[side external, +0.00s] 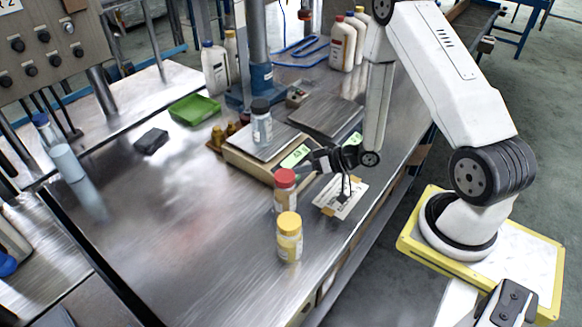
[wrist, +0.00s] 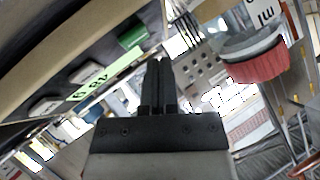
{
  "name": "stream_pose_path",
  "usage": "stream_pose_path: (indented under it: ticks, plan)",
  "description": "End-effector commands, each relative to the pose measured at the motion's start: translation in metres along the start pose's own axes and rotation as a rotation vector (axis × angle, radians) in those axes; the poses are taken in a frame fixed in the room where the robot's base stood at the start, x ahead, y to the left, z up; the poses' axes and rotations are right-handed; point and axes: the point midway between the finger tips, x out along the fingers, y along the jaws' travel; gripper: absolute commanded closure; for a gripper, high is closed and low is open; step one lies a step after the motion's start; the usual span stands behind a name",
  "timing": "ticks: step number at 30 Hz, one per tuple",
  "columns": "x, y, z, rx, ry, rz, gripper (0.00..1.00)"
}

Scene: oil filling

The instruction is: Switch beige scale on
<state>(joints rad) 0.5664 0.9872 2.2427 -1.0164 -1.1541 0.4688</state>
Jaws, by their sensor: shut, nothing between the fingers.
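The beige scale (side external: 240,160) stands mid-bench in the side view, with a grey-lidded jar (side external: 261,123) on its metal plate. Its front display (side external: 296,157) is light green; in the wrist view the display (wrist: 105,76) shows dark digits. Also in the wrist view are a green button (wrist: 132,35) and grey buttons (wrist: 92,73) on its front panel. My gripper (side external: 306,170) is at the scale's front right, beside the panel. In the wrist view my gripper (wrist: 157,65) is shut and empty, its tips near the green button. I cannot tell whether they touch it.
A red-lidded jar (side external: 285,190) stands close to my gripper, with a yellow-lidded jar (side external: 289,237) in front. A second scale (side external: 330,115) is behind. A green tray (side external: 194,110) and black box (side external: 151,141) lie left. The bench's front left is clear.

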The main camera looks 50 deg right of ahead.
Motion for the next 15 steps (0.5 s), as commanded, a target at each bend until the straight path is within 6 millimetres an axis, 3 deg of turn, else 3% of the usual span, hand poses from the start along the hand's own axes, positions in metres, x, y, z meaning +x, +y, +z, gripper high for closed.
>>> stream_pose_path:
  ticks: [15]
  plan:
    - [-0.025,-0.018,-0.019,-0.001,0.001,0.0,1.0]
